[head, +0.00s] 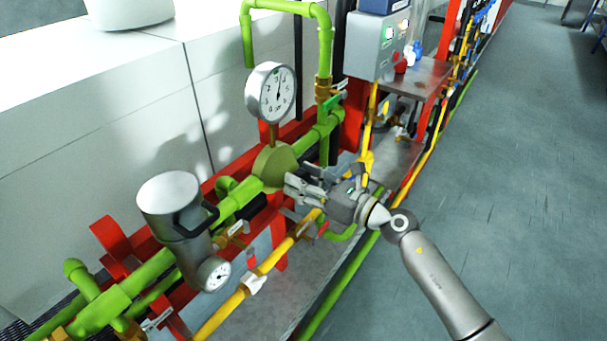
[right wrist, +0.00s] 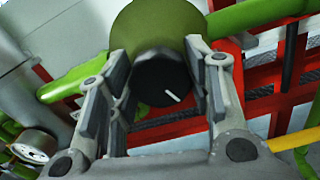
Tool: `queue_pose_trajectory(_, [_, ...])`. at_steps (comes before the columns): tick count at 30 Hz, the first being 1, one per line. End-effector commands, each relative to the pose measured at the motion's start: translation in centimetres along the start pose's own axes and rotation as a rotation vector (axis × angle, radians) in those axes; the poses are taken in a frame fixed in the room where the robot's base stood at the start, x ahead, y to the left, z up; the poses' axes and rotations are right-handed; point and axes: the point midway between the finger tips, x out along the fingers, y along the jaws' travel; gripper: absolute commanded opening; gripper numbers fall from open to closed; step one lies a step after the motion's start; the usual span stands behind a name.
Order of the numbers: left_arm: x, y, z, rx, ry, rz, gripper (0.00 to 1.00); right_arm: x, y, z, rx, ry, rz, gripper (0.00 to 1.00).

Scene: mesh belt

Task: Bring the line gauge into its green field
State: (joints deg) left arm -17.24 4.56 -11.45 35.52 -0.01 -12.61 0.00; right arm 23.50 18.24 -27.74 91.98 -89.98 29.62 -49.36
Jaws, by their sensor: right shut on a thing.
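The large round line gauge (head: 270,93) stands above the green pipe in the head view, with a white face and a dark needle pointing roughly upward. Its green field is too small to make out surely. Below it is an olive-green valve body (head: 274,165), also in the right wrist view (right wrist: 150,28). My right gripper (head: 290,188) is at this valve. In the right wrist view, its fingers (right wrist: 164,80) are shut on a dark round knob (right wrist: 158,78) with a white mark slanting to the lower right. The head view hides the knob. My left gripper is out of view.
A silver cylinder (head: 170,190) and a smaller gauge (head: 214,274) stand left of the valve. A yellow pipe (head: 262,268) runs in front. A grey control box (head: 375,45) stands behind on the right. The floor (head: 500,170) at right is clear.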

Motion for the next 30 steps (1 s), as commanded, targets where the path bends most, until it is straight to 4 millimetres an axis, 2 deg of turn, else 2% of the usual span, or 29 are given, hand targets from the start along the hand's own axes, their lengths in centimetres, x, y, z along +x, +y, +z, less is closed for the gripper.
queue_pose_trajectory(3, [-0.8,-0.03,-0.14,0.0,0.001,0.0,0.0,-0.01,0.02,0.15,0.064,0.001,0.0,0.23])
queue_pose_trajectory(10, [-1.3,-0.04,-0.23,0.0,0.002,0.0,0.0,-0.02,-0.06,0.04,0.142,0.0,-0.001,0.23])
queue_pose_trajectory(25, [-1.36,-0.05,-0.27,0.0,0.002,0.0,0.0,-0.02,-0.07,-0.05,0.163,0.0,-0.001,0.23])
queue_pose_trajectory(26, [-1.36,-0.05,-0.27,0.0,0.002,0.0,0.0,-0.02,-0.06,-0.05,0.163,0.0,-0.001,0.49])
queue_pose_trajectory(30, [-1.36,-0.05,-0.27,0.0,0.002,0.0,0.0,-0.01,-0.06,-0.05,0.163,0.0,-0.001,0.67])
